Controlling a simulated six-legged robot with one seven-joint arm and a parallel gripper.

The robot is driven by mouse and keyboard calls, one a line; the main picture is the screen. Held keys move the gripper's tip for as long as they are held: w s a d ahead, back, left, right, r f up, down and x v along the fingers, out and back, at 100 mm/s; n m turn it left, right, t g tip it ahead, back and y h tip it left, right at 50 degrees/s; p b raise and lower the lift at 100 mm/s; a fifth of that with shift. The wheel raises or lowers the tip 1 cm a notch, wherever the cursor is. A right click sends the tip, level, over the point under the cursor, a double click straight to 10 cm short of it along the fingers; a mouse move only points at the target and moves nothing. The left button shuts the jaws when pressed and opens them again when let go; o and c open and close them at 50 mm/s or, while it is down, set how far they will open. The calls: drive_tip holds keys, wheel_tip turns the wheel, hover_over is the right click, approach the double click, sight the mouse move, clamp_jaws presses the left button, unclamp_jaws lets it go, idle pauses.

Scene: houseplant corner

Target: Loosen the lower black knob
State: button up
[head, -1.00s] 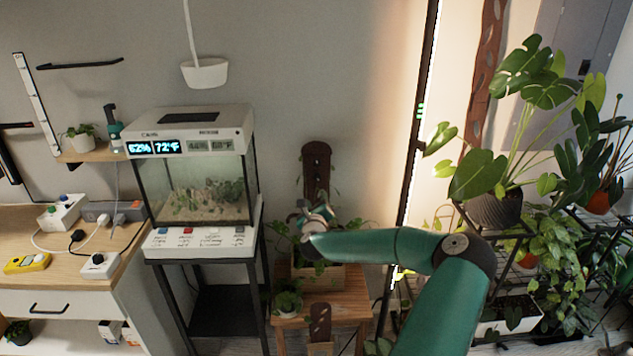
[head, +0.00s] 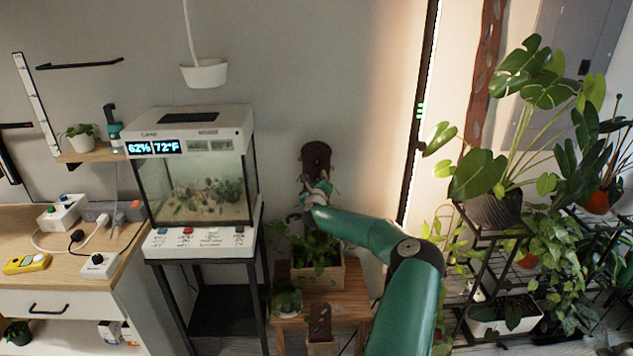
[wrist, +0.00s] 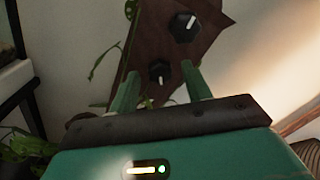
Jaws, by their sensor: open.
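The lower black knob (wrist: 160,72) sits on a dark brown board (wrist: 150,40) in the wrist view, with a white pointer mark on its face. A larger upper black knob (wrist: 184,26) is above it and to the right. My gripper (wrist: 160,70) is open, its two green fingers appearing on either side of the lower knob. I cannot tell whether they touch it. In the head view the board (head: 316,156) stands against the wall, and my gripper (head: 316,190) is in front of its lower part, hiding the knob there.
A wooden planter (head: 330,275) with leafy plants stands on a small wooden table (head: 350,303) below my gripper. A glass terrarium (head: 197,185) is to the left. A plant rack (head: 480,270) and a lit vertical strip (head: 420,110) are to the right. Leaves hang beside the board.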

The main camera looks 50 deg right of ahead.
drive_tip(key=c, duration=1)
